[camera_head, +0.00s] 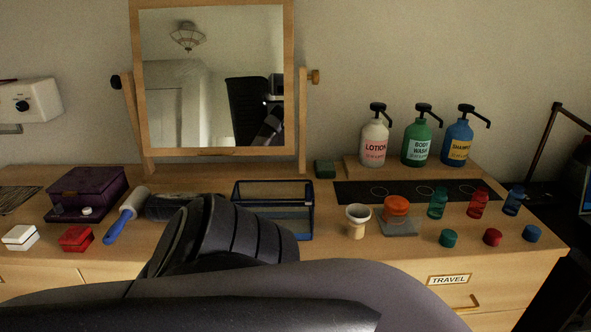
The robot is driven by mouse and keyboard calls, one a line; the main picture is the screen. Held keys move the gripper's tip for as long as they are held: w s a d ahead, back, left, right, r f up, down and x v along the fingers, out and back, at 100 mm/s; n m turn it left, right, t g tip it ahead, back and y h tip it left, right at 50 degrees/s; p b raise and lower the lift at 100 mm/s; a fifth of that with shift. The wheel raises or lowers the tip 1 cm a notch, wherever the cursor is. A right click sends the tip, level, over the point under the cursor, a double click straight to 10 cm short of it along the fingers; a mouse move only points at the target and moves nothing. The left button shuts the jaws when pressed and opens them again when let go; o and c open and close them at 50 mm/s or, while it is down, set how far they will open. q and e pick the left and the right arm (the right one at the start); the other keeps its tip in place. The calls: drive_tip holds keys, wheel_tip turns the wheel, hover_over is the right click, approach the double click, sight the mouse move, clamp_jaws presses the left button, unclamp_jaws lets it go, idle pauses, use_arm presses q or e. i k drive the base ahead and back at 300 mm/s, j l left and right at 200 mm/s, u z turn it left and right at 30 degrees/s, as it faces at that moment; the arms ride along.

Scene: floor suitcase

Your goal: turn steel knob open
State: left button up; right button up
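I cannot make out a clearly steel knob. A white box (30,101) on the wall at the far left carries a small dark round knob (22,105). The tilting mirror (213,80) has a dark knob (116,81) on its left post and a brown knob (315,77) on its right post. Neither of my grippers shows. A large dark grey arm of mine crosses the bottom of the view, and its ribbed part rises before the dresser, hiding part of the dresser top and front.
On the dresser stand a purple box (88,193), a blue-handled lint roller (127,214), a blue-framed glass case (273,208), a small cup (357,220) and several small bottles and caps. Pump bottles for lotion (374,142), body wash (416,142) and shampoo (457,142) stand at the back right.

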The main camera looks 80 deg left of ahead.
sight(57, 209)
drive_tip(key=u, duration=4.1)
drive_tip(key=j+z, duration=0.55)
drive_tip(key=z, duration=0.2)
drive_tip(key=j+z, duration=0.15)
drive_tip(key=z, duration=0.15)
drive_tip(key=i+j, duration=0.05)
